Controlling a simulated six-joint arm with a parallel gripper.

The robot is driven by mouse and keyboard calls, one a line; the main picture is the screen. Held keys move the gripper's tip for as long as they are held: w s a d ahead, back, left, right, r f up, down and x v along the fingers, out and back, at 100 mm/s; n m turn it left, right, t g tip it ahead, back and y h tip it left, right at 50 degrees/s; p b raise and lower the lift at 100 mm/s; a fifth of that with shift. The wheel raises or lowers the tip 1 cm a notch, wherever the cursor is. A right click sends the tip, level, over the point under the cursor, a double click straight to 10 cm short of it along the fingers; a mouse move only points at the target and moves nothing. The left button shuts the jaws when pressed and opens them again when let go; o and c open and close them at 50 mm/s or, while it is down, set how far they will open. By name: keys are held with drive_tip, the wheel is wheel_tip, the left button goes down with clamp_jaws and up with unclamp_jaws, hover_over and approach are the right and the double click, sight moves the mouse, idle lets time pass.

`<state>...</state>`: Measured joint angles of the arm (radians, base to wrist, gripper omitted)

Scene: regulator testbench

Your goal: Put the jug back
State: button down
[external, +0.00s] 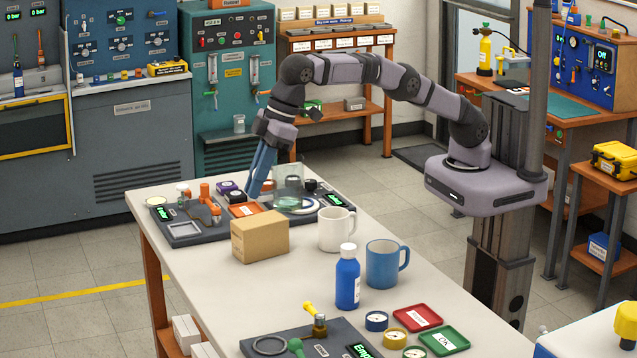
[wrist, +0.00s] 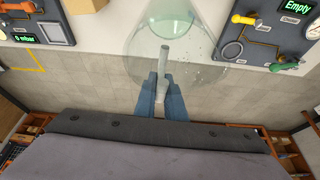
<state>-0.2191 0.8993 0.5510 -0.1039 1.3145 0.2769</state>
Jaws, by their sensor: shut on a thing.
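The jug (external: 289,183) is clear and looks upright at the far end of the white table, by the dark test board (external: 185,239). It also shows in the wrist view (wrist: 200,52), where its handle (wrist: 164,62) runs down between my fingers. My gripper (external: 257,183) points down with its blue fingers at the jug's left side. In the wrist view my gripper (wrist: 162,92) is shut on the jug's handle. I cannot tell whether the jug's base touches the surface below.
A second board (external: 290,345), gauges and red and green trays (external: 444,341) lie at the near end.

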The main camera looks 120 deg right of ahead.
drive_tip(key=shift+n, duration=0.3)
drive_tip(key=shift+w+d+f+p, duration=0.1)
drive_tip(key=shift+f+p, duration=0.45)
drive_tip(key=shift+f, duration=2.85)
drive_tip(key=shift+w+d+f+p, duration=0.15)
drive_tip(key=shift+f+p, duration=0.45)
drive_tip(key=shift+f, duration=2.75)
drive_tip(key=shift+w+d+f+p, duration=0.1)
drive_tip(key=shift+f+p, duration=0.45)
drive_tip(key=shift+f, duration=3.15)
drive_tip(key=shift+f, duration=0.2)
drive_tip(key=c, duration=1.8)
unclamp_jaws()
drive_tip(key=shift+r, duration=0.1)
